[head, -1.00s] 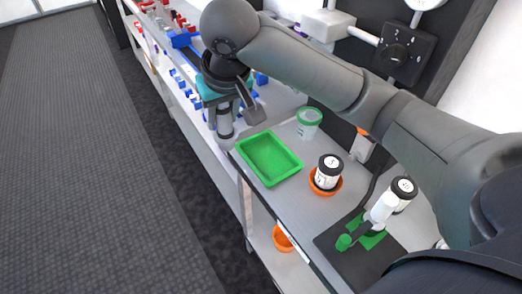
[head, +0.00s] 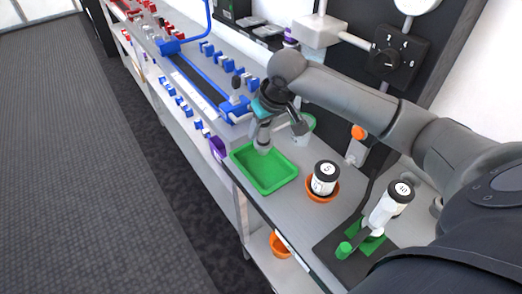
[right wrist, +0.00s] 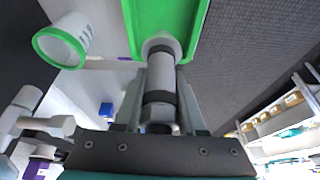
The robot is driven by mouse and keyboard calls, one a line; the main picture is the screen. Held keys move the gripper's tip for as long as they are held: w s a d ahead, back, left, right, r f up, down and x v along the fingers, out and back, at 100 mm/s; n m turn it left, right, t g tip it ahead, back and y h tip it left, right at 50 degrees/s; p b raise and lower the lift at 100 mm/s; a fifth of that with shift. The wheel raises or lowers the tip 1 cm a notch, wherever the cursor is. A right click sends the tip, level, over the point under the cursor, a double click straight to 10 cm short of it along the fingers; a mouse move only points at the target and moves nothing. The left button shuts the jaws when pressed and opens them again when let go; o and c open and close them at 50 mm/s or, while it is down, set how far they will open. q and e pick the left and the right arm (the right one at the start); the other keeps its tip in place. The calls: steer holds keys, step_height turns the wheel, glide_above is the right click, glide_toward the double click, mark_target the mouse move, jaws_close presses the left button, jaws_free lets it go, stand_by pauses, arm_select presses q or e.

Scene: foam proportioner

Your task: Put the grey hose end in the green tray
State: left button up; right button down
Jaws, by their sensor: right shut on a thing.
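The green tray (head: 284,180) lies on the grey bench top in the head view. Its edge also shows at the top of the right wrist view (right wrist: 196,28). My right gripper (head: 264,128) points down over the far left part of the tray. My left gripper is not in view.
Blue fittings line the bench behind.

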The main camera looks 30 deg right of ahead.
mark_target(261, 147)
steer(key=shift+f, duration=0.65)
step_height(261, 147, down, 5)
steer(key=shift+f+b, duration=0.2)
steer(key=shift+b, duration=0.5)
steer(key=shift+c, duration=2.4)
jaws_free()
steer(key=p+v, duration=0.3)
steer(key=v, duration=0.9)
